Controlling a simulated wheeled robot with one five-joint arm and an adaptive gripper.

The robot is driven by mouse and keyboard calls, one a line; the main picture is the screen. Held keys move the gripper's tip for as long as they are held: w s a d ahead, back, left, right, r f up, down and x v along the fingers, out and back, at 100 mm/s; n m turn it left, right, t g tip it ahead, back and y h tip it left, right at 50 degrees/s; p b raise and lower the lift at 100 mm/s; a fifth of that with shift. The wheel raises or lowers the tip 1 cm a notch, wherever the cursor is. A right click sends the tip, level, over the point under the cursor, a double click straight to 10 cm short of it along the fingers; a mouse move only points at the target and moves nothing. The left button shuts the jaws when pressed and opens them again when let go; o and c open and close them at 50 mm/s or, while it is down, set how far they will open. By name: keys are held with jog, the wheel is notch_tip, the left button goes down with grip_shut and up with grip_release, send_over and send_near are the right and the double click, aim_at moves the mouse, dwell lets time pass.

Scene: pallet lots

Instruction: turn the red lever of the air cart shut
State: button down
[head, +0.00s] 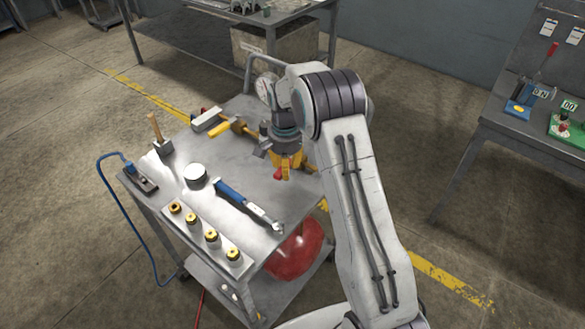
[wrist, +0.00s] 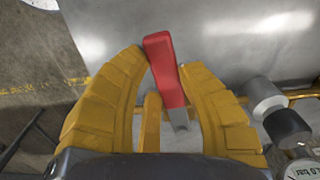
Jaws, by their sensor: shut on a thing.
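The air cart (head: 160,197) is a grey metal trolley at the middle left of the head view. My gripper (head: 287,166), with yellow fingers, is low over the cart's right side. A small part of the red lever (head: 278,174) shows at its fingertips. In the wrist view the red lever (wrist: 164,65) points up and slightly left between the yellow fingers of my gripper (wrist: 160,78), which is shut on it. The lever's grey lower end shows, but its pivot is hidden. A round gauge (head: 265,88) stands at the cart's back, partly behind my arm.
The cart top holds a blue-handled wrench (head: 240,200), a mallet (head: 160,138), a yellow-handled tool (head: 228,127) and several brass fittings (head: 211,236). A red tank (head: 295,252) sits on the lower shelf. A blue hose (head: 112,208) hangs at the left. A workbench (head: 500,120) stands right.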

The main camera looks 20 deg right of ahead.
jog(key=shift+w+a+f+m, duration=0.1)
jog(key=shift+w+a+m, duration=0.35)
jog(key=shift+m, duration=0.45)
jog(key=c, duration=0.8)
grip_release()
jog(key=shift+w, duration=0.1)
notch_tip(320, 180, up, 12)
jog(key=shift+r, duration=0.1)
dwell(0.3)
